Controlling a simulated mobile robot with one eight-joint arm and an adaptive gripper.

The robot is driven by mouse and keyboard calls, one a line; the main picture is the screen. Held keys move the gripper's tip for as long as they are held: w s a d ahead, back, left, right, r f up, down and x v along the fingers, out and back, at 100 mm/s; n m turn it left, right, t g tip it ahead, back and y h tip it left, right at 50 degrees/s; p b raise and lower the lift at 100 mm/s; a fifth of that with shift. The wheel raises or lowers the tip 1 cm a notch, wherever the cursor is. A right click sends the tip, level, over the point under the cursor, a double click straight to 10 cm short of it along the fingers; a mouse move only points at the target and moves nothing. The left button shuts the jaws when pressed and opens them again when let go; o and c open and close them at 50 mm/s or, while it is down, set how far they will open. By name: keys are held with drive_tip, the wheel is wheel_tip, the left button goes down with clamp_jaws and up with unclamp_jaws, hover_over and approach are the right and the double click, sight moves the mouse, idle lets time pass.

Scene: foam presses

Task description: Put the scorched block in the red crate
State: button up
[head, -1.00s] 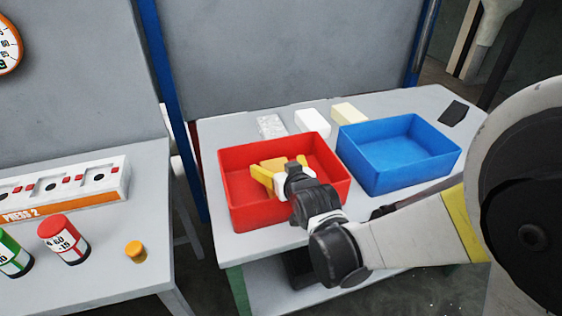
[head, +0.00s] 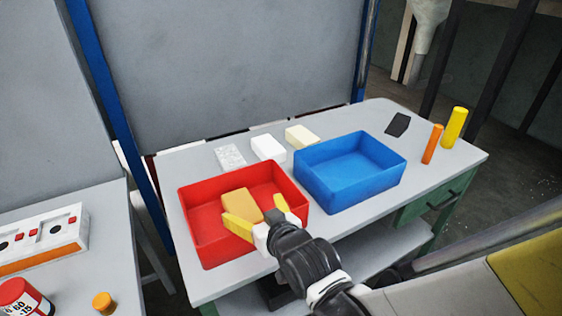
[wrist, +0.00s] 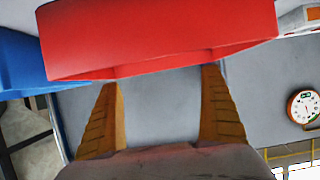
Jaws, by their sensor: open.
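The scorched block (head: 241,204), tan-brown, lies inside the red crate (head: 200,246), and part of it is hidden behind my gripper. My gripper (head: 262,216) is open with its yellow fingers spread, over the near side of the red crate. The space between the fingers looks empty in the wrist view (wrist: 162,112), where the red crate's wall (wrist: 160,40) spans the top. The block itself does not show in the wrist view.
A blue crate (head: 345,192) stands just right of the red one and looks empty. Behind the crates lie a speckled grey block (head: 230,157), a white block (head: 268,147) and a cream block (head: 301,136). A dark piece (head: 398,124) and two cylinders, orange (head: 432,144) and yellow (head: 453,127), are at right.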

drive_tip(key=s+d+r+m+g+h, duration=0.1)
drive_tip(key=d+m+h, duration=0.1)
drive_tip(key=d, duration=0.7)
drive_tip(key=s+d+r+m+g+h, duration=0.1)
drive_tip(key=d+r+h, duration=0.15)
drive_tip(key=d, duration=0.55)
drive_tip(key=s+d+m+g+h, duration=0.2)
drive_tip(key=s+d+m, duration=0.1)
drive_tip(key=s+d, duration=0.7)
drive_tip(key=shift+s+d+h, duration=0.15)
drive_tip(key=shift+d+h, duration=0.2)
drive_tip(key=shift+d, duration=0.3)
drive_tip(key=shift+a, duration=0.1)
